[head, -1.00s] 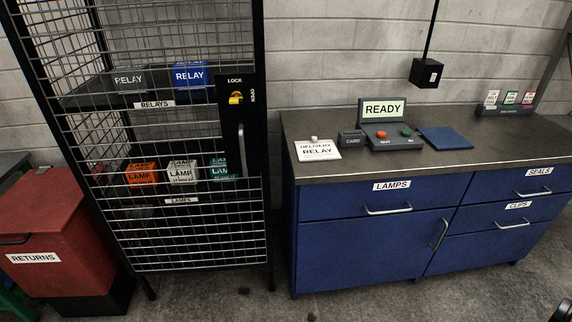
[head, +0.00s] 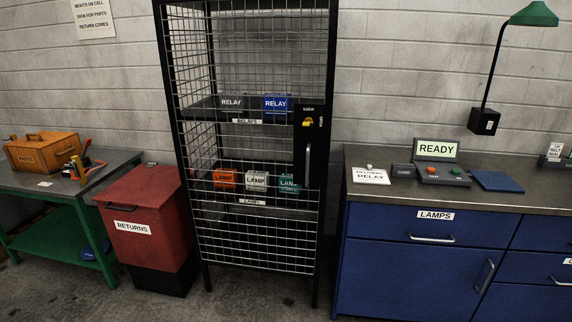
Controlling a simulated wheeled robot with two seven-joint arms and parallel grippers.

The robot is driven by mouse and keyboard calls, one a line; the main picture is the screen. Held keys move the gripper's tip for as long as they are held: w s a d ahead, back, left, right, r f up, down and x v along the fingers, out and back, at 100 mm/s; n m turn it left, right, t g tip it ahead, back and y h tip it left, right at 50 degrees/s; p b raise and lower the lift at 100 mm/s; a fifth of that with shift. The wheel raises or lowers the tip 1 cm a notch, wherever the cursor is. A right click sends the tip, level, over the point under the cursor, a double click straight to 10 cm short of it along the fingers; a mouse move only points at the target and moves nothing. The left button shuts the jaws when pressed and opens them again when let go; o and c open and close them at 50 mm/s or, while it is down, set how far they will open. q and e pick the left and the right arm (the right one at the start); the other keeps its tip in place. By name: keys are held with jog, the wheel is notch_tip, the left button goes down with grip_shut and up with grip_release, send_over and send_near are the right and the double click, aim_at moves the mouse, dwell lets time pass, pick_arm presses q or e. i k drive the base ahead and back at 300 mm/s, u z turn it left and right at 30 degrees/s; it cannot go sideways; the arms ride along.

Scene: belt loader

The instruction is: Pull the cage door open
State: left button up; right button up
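The wire-mesh cage (head: 255,150) stands in the middle of the head view against the block wall. Its door (head: 250,235) appears closed, flush with the frame. A vertical grey handle (head: 308,165) sits on the dark lock plate at the door's right side. Above it is a yellow lock knob (head: 307,122) under the word LOCK. Inside, relay boxes, one grey (head: 231,103) and one blue (head: 276,104), stand on the upper shelf. Orange (head: 224,178), white (head: 256,180) and teal (head: 289,182) lamp boxes stand on the lower shelf. Neither of my grippers shows.
A red RETURNS bin (head: 145,215) stands close to the cage's left. Further left is a green-legged bench (head: 115,160) with a wooden parts box (head: 42,150). A blue drawer cabinet (head: 400,265) stands to the right. Bare floor shows in front of the cage.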

aim_at(311, 145)
jog(key=u, duration=0.9)
jog(key=i, duration=1.85)
jog(key=z, duration=0.6)
